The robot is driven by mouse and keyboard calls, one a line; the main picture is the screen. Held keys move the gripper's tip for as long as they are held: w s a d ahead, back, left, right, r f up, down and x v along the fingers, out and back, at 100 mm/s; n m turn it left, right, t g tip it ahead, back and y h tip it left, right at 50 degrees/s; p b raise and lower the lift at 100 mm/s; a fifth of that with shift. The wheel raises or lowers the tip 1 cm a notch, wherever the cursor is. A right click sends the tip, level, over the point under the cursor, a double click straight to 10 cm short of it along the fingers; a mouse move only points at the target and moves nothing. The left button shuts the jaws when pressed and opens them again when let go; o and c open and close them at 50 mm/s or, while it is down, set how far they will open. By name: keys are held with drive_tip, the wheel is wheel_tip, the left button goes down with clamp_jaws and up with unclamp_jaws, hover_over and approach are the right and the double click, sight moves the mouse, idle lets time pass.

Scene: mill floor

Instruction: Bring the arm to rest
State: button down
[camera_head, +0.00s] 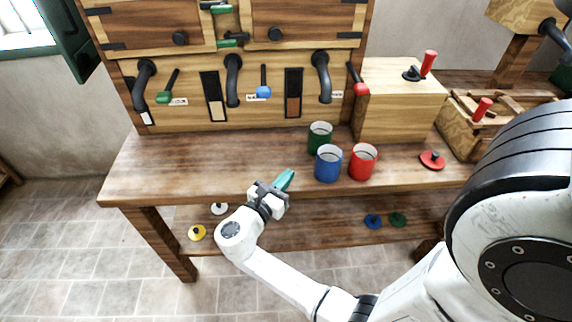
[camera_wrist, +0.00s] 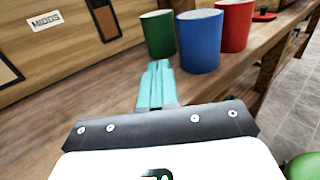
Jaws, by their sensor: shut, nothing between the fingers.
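My gripper (camera_head: 284,181) is at the front edge of the wooden bench (camera_head: 170,172), left of the blue cup. Its teal fingers are shut together and hold nothing; they also show in the wrist view (camera_wrist: 156,86), pointing toward the cups. My white arm (camera_head: 285,278) reaches from the lower right to the gripper. The fingers look apart from the cups in the wrist view.
A green cup (camera_head: 319,137), a blue cup (camera_head: 328,163) and a red cup (camera_head: 362,161) stand close together on the bench. Wooden boxes (camera_head: 398,105) stand behind. Yellow (camera_head: 197,233) and other lids lie on the lower shelf.

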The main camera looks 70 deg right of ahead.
drive_tip(key=shift+a, duration=0.15)
drive_tip(key=s+a+f+m+t+y, duration=0.2)
drive_tip(key=s+a+f+m+y, duration=0.45)
drive_tip(key=m+y, duration=0.2)
drive_tip(key=s+a+f+m+t+y, duration=0.1)
drive_tip(key=a+m+t+y, duration=0.2)
drive_tip(key=a+m+y, duration=0.4)
drive_tip(key=a+y, duration=0.1)
drive_tip(key=a, duration=0.7)
drive_tip(key=shift+a+t+y, duration=0.25)
drive_tip(key=shift+t+y, duration=0.05)
drive_tip(key=shift+y, duration=0.05)
